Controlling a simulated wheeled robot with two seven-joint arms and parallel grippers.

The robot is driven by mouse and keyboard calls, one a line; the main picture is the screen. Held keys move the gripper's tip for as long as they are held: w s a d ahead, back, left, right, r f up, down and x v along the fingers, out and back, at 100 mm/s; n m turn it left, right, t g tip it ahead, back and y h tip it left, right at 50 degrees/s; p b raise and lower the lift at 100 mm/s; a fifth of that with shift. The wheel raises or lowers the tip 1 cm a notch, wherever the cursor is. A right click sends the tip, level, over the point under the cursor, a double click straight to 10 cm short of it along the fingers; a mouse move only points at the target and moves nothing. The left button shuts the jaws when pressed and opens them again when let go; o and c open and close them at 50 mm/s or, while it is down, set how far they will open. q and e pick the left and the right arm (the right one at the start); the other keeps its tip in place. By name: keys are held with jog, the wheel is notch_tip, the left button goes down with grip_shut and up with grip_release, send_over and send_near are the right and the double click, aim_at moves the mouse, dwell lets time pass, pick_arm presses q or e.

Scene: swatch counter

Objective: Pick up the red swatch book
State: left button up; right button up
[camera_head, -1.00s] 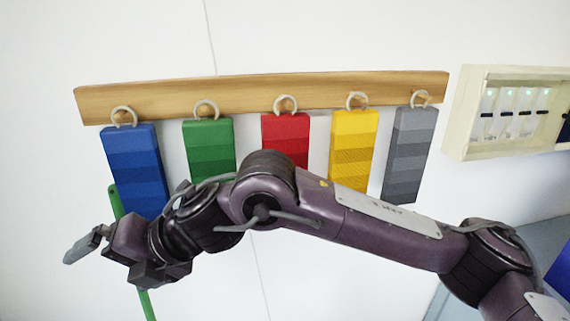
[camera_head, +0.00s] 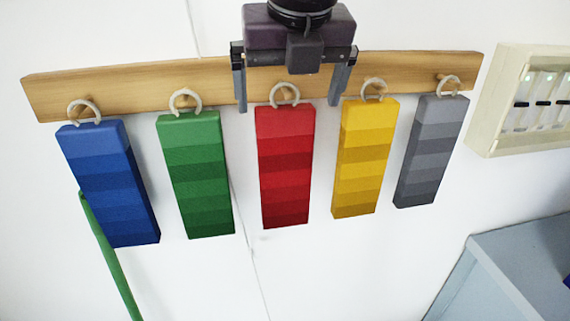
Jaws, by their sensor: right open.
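The red swatch book (camera_head: 285,165) hangs upright by a pale ring from a peg on the wooden rail (camera_head: 400,72), in the middle of a row of swatch books. My right gripper (camera_head: 290,107) comes in from the top of the view with its fingers pointing down. It is open, with one finger to the left and one to the right of the red book's ring and top edge. Nothing is held between the fingers. Whether they are level in depth with the book I cannot tell. My left gripper is not in view.
Blue (camera_head: 108,185) and green (camera_head: 196,175) swatch books hang to the left, yellow (camera_head: 362,160) and grey (camera_head: 430,150) to the right. A cream wall case (camera_head: 485,110) is at the right, above a grey-blue surface (camera_head: 525,270). A green pole (camera_head: 112,260) leans at lower left.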

aim_at(287, 122)
jog(key=x, duration=0.3)
jog(key=shift+w+f, duration=0.1)
jog(key=x, duration=0.2)
jog(key=shift+w+f, duration=0.25)
jog(key=shift+w, duration=0.1)
jog(key=shift+w+f, duration=0.2)
jog(key=shift+f, duration=0.2)
jog(key=shift+s, duration=0.1)
jog(key=c, duration=0.7)
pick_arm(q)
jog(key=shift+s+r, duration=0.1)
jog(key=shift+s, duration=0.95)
pick_arm(e)
jog(key=shift+r, duration=0.1)
jog(key=c, duration=0.7)
pick_arm(q)
jog(key=shift+p, duration=0.3)
pick_arm(e)
jog(key=shift+o, duration=0.2)
